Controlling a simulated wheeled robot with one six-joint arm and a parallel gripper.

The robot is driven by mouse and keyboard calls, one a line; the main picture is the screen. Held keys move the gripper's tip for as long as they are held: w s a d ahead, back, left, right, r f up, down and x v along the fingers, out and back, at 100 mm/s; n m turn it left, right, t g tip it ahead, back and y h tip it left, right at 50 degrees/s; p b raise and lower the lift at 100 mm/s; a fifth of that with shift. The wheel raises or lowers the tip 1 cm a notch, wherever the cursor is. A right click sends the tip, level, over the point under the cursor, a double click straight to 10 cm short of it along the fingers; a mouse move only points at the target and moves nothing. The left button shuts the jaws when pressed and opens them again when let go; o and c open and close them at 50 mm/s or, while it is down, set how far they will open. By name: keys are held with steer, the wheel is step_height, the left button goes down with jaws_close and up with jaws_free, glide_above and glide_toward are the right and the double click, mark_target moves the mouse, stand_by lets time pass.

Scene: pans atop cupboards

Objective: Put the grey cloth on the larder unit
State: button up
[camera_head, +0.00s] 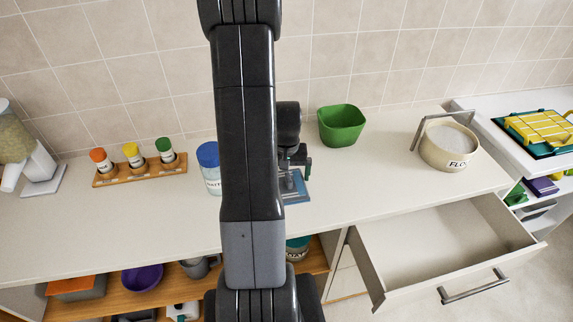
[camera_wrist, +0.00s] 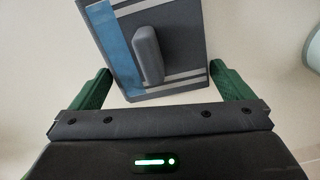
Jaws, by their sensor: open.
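My gripper (camera_head: 297,158) is over the worktop behind my arm. In the wrist view my gripper (camera_wrist: 159,70) is open, its green fingers spread. Beyond and partly between the fingers lies a flat grey piece (camera_wrist: 188,28) with a blue band and pale stripes. A rounded grey block (camera_wrist: 148,55) sits on it, between the fingers and not gripped. I cannot tell which of these is the grey cloth. The flat piece (camera_head: 293,188) shows in the head view, partly hidden by my arm. No unit is clearly marked as the larder unit.
The worktop (camera_head: 400,190) carries a spice rack (camera_head: 135,178), a blue-lidded jar (camera_head: 209,170), a green bowl (camera_head: 341,125) and a flour tub (camera_head: 448,150). An empty drawer (camera_head: 435,245) stands open at the front right. A white unit (camera_head: 490,118) with a yellow rack stands far right.

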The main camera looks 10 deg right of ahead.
step_height(320, 180, up, 12)
steer(key=b, duration=0.1)
stand_by(0.4)
stand_by(1.3)
